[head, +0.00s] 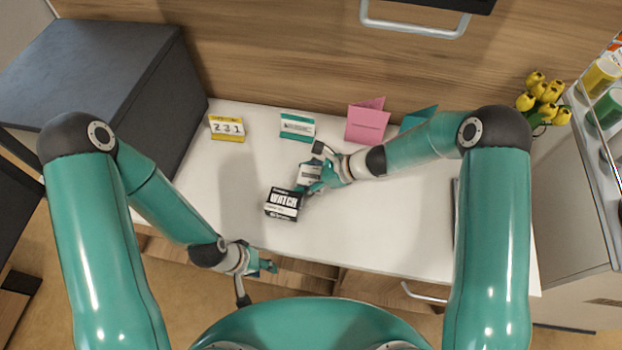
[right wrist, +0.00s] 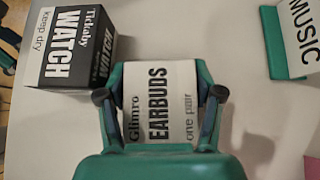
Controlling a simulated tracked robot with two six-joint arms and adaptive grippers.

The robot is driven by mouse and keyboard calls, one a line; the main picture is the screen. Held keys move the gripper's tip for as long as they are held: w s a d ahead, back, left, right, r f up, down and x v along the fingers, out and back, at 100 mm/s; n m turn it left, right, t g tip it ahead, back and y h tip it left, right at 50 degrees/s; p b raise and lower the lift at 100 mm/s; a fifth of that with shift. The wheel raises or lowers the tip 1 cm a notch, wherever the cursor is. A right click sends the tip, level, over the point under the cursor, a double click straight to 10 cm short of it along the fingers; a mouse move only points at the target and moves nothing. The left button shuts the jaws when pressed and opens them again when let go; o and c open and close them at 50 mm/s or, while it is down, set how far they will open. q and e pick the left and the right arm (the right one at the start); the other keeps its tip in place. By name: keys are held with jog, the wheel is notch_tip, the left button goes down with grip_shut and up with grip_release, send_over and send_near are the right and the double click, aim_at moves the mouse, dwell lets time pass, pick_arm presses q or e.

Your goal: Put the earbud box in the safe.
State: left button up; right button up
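The white earbud box (right wrist: 160,105), lettered "EARBUDS", lies between the fingers of my right gripper (right wrist: 161,95), which look closed against its two sides. In the head view the box (head: 309,176) shows beside the black-and-white watch box (head: 283,204). I cannot tell whether it is lifted off the table. A large dark grey cabinet (head: 95,65), which looks like the safe, stands at the left; I cannot make out an open door on it. My left gripper (head: 270,267) is low, by the table's front edge, away from the boxes; its finger opening is unclear.
The white tabletop (head: 390,225) is clear at front right. Yellow tulips (head: 543,98) stand at right.

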jog(key=c, duration=0.7)
jog(key=shift+r, duration=0.1)
